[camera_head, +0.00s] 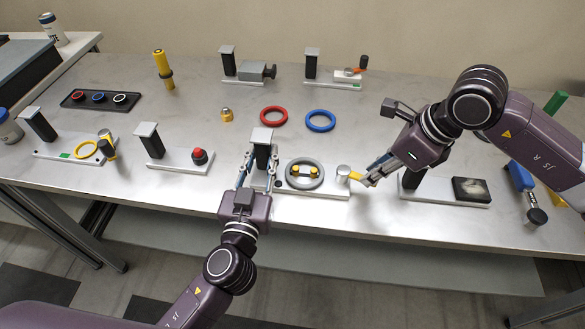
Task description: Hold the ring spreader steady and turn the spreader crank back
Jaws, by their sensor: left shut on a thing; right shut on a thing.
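The ring spreader (320,189) is a white base plate with a black post (262,155) under a grey cap at its left end. A grey ring (304,163) lies on it around two yellow jaws (303,171). The spreader crank (343,171) is a silver knob at the right end with a yellow arm (356,176) pointing right. My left gripper (260,168) is shut on the post, one finger on each side. My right gripper (366,180) is shut on the outer end of the crank's yellow arm, partly hiding it.
A red ring (273,117) and a blue ring (320,121) lie behind the spreader. A plate with a red button (199,156) stands to the left. A plate with a dark block (471,189) stands to the right, close to my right arm. The table's front edge is near the spreader.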

